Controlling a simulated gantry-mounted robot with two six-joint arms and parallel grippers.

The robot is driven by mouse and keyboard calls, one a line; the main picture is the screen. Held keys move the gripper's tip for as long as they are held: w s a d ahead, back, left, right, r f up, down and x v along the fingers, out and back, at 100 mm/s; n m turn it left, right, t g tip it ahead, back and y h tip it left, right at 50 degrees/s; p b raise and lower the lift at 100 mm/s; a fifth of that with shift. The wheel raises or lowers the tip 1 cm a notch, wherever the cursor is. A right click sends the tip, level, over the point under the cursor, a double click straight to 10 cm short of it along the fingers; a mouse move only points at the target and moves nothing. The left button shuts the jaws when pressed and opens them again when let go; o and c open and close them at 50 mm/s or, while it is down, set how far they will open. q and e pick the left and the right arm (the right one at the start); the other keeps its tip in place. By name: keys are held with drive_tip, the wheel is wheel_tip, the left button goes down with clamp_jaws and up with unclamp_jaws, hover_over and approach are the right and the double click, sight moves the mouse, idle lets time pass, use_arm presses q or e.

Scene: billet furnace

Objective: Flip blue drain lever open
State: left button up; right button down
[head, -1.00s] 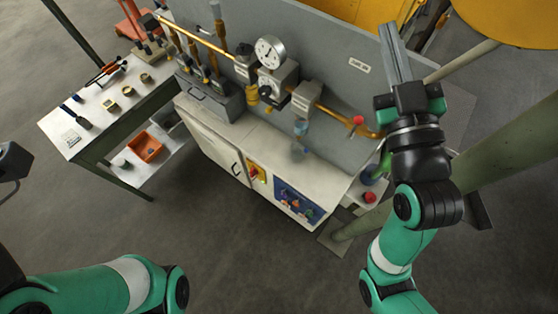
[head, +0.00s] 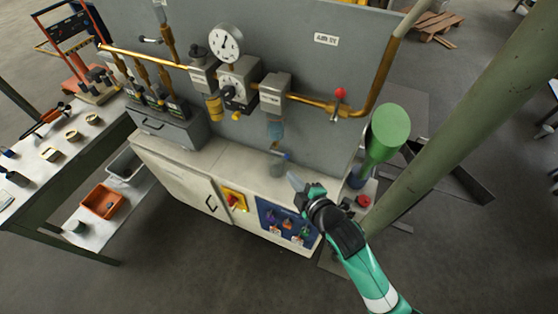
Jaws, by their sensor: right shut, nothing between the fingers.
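A pale blue bowl (head: 275,131) hangs under a grey block (head: 274,92) on the brass pipe. Below it, a small blue piece (head: 285,156) shows by a dark, cup-like thing (head: 277,168) on the cabinet top. It may be the blue drain lever, but it is too small to tell its shape or setting. My right gripper (head: 293,182) is shut and empty. It points up and left, just right of and below the blue piece, with no clear contact. My left gripper is not in view.
A red-knobbed valve (head: 340,94) is on the pipe at right. A round gauge (head: 226,42) and a grey panel (head: 330,65) are behind.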

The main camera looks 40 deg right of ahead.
drive_tip(key=shift+w, duration=0.1)
drive_tip(key=b, duration=0.4)
approach(279, 153)
drive_tip(key=w+a, duration=0.2)
drive_tip(key=w, duration=0.3)
drive_tip(key=d+f, duration=0.2)
drive_tip(key=d, duration=0.1)
drive_tip(key=shift+w+f+b, duration=0.2)
drive_tip(key=shift+w+b, duration=0.05)
drive_tip(key=shift+b, duration=0.15)
drive_tip(key=shift+d, duration=0.1)
